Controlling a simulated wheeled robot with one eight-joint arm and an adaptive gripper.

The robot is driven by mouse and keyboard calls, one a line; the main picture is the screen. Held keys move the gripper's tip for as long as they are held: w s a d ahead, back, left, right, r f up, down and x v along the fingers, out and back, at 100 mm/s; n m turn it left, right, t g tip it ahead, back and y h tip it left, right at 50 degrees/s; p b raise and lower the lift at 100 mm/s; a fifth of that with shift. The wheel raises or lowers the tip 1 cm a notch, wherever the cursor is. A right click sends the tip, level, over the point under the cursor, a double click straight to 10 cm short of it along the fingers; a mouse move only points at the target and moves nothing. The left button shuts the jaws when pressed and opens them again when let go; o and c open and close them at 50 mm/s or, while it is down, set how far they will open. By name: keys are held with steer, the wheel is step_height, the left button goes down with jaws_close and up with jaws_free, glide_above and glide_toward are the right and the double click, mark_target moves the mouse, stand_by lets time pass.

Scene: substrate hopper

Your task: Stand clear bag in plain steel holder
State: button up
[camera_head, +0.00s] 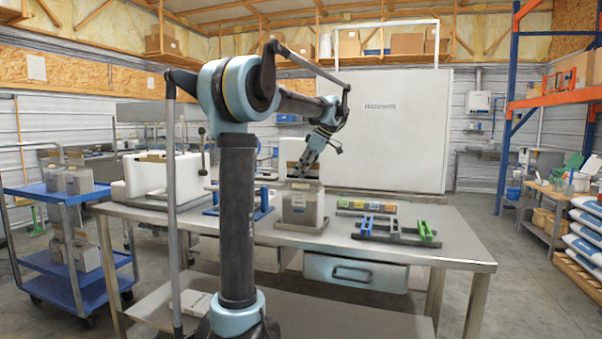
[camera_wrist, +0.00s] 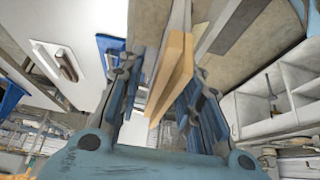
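A pale, translucent bag with a tan top strip (camera_head: 300,207) stands on the steel table in the head view. My gripper (camera_head: 306,167) is just above it, pointing down. In the wrist view my gripper (camera_wrist: 160,90) has its fingers apart on either side of a tan strip (camera_wrist: 172,78), with gaps showing beside it. The strip seems to be the bag's top; firm contact is not visible. A grey metal holder (camera_head: 395,238) lies to the right, between a blue-ended part and a green-ended part. Which section is the plain steel one is hard to tell.
A blue holder (camera_head: 240,208) is left of the bag, and a white compartment bin (camera_head: 165,175) stands further left. A row of small coloured blocks (camera_head: 366,207) lies behind the grey holder. The table's front right (camera_head: 450,250) is clear. A blue cart (camera_head: 65,205) stands at the left.

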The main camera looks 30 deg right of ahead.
steer(key=v, duration=1.2)
steer(key=s+a+f+m+g+h, duration=0.1)
steer(key=a+f, duration=0.4)
steer(key=a, duration=0.5)
steer(key=a+f+m+g, duration=0.1)
steer(key=a+f+m, duration=0.1)
steer(key=a+f, duration=0.6)
steer(key=s+a+f+m+g+h, duration=0.1)
steer(key=a+f, duration=0.2)
steer(key=a, duration=1)
steer(key=s+a+f+m, duration=0.1)
steer(key=s+a+f, duration=0.3)
steer(key=f, duration=0.4)
steer(key=s+a+f+m+h, duration=0.1)
steer(key=s+a+f, duration=0.4)
steer(key=s+f, duration=0.2)
steer(key=s+a+f+m, duration=0.1)
steer(key=s+a+f, duration=0.3)
steer(key=f, duration=0.7)
steer(key=shift+s+a+f+m+t+h, duration=0.3)
steer(key=shift+s+m+h, duration=0.1)
steer(key=shift+s, duration=0.4)
